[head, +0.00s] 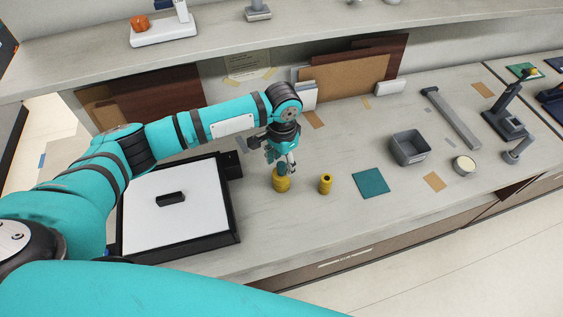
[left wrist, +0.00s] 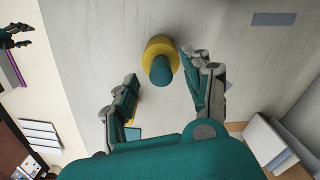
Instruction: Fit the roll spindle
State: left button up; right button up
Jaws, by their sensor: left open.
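A yellow round piece (head: 281,183) stands on the counter with a teal upright peg (head: 282,169), and this looks like the roll spindle. The yellow piece (left wrist: 160,47) and the peg (left wrist: 161,70) also show in the left wrist view. My left gripper (head: 282,165) points down just above it, with open fingers. In the left wrist view its fingertips (left wrist: 160,68) lie either side of the peg, with gaps. A smaller yellow spool (head: 326,184) stands to the right. What looks like my right gripper (left wrist: 22,37) shows small at the wrist view's left edge.
A black-framed white tray (head: 150,222) with a small black block (head: 171,199) lies left. To the right are a teal square mat (head: 371,183), a grey open bin (head: 410,148) and a round tin (head: 464,165). A shelf (head: 215,55) runs behind. The counter's front edge is close.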

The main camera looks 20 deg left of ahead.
pick_arm(q)
notch_tip(320, 180, up, 11)
dwell(0.3)
